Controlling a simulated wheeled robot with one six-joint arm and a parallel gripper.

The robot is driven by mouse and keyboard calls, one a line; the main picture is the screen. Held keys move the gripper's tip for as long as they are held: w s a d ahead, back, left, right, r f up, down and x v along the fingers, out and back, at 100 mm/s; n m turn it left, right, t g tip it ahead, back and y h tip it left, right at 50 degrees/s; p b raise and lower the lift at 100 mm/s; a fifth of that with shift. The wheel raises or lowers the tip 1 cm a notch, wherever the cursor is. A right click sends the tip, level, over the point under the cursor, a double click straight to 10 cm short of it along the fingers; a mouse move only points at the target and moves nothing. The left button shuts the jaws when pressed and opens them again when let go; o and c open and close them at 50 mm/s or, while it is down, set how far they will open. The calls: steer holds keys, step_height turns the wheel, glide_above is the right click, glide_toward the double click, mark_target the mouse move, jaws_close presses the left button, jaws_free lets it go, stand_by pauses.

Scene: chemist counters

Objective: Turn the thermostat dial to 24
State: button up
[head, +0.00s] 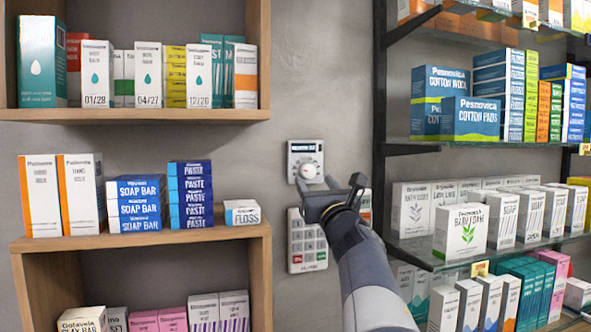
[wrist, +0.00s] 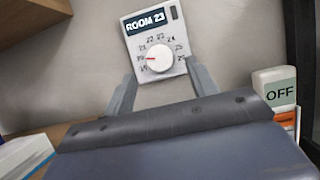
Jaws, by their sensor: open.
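The thermostat (head: 304,150) is a pale panel on the grey wall, between the wooden shelves and the glass shelves. In the wrist view the thermostat (wrist: 135,50) has a dark display reading ROOM 23. Its round white dial (wrist: 160,58) is ringed by small numbers, with 24 at the upper right. The dial's red mark points left, towards the low numbers; the exact number is too small to tell. My gripper (wrist: 161,76) is open and empty, its fingers below and either side of the dial. In the head view my gripper (head: 330,186) is just below the thermostat.
A keypad (head: 307,240) is on the wall below the thermostat. A white block marked OFF (wrist: 277,90) is at the right. Wooden shelves (head: 150,240) with boxes stand left; glass shelves (head: 480,150) on a black frame stand right.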

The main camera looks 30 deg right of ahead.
mark_target(309, 174)
steer(key=shift+p+x, duration=0.6)
steer(key=shift+x, duration=1.15)
steer(key=shift+c, duration=0.4)
steer(key=shift+f, duration=0.1)
steer(key=c, duration=0.9)
